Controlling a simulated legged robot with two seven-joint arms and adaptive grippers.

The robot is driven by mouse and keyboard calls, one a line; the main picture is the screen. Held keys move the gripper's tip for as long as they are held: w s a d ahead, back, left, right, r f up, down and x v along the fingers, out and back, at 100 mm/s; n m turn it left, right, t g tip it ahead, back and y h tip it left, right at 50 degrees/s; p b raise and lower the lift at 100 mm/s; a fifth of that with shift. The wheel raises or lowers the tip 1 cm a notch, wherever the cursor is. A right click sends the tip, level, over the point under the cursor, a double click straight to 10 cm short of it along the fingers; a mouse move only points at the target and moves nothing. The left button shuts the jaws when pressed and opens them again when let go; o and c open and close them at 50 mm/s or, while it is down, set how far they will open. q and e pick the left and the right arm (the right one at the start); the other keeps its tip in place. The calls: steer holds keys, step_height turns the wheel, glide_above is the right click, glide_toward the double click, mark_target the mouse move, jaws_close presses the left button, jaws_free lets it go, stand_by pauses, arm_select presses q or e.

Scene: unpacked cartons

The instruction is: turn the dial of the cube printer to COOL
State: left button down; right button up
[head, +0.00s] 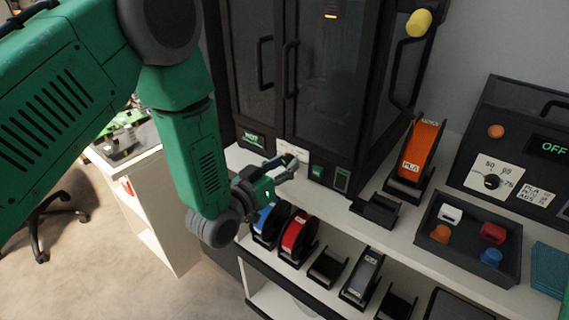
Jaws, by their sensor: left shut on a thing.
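The cube printer (334,80), as I take it, is the tall black cabinet with dark doors at the back centre. Its lower front has a small green-lit display (252,139), a white label plate (292,150) and a green button (317,171). My left gripper (287,169) is at this front strip, just below the white plate. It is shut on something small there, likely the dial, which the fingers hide. I cannot read the dial's setting. My right gripper is not in view.
Below stand a blue spool (266,222), a red spool (297,237) and black holders. An orange spool (420,150) stands right of the cabinet. Farther right are a black tray (460,262) of small coloured blocks and a black box (515,120) with a knob and an OFF display.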

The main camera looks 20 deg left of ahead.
arm_select(q)
steer(key=n, duration=0.6)
steer(key=shift+w+a+r+n, duration=0.1)
steer(key=shift+w+r+n, duration=0.1)
steer(key=shift+n, duration=0.2)
stand_by(0.4)
steer(key=c, duration=1.3)
jaws_free()
steer(key=shift+o, duration=0.2)
steer(key=shift+f, duration=0.15)
steer(key=shift+s, duration=0.2)
steer(key=v, duration=1.1)
steer(key=shift+s+a, duration=0.2)
steer(key=shift+s, duration=0.1)
